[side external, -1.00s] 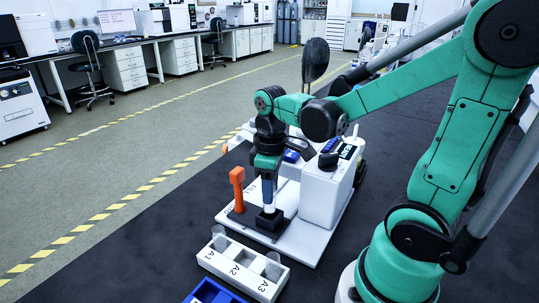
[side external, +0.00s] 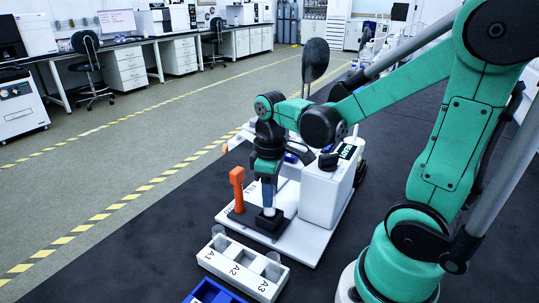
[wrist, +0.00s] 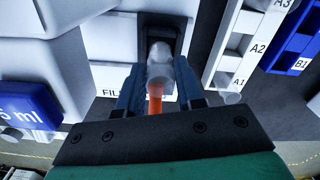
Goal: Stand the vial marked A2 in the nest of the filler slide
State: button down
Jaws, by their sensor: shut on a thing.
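My gripper (side external: 268,196) points down over the dark nest block (side external: 262,226) of the filler slide, shut on a clear vial (side external: 269,211). In the wrist view the vial (wrist: 160,66) is between the blue fingers, roughly upright, in front of the dark nest (wrist: 176,24). Its lower end is at the nest's opening; I cannot tell whether it rests on the bottom. Its mark is not readable. In the white rack (side external: 240,272), the middle A2 place is empty, and clear vials stand at A1 (side external: 220,242) and A3 (side external: 272,268).
An orange upright handle (side external: 237,188) stands close left of the nest. The white filler housing (side external: 326,195) rises close on the right. A blue rack (side external: 212,292) lies in front of the white one. The dark mat left of the filler is clear.

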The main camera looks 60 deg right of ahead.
jog(key=shift+f, duration=1.1)
dwell(0.3)
jog(key=shift+c, duration=2.4)
grip_release()
jog(key=shift+r, duration=0.1)
jog(key=shift+r, duration=3.9)
jog(key=w+a+m+t, duration=0.1)
jog(key=a+m+t, duration=0.2)
jog(key=a+t, duration=0.3)
jog(key=shift+w+t, duration=0.4)
jog(key=shift+t, duration=0.2)
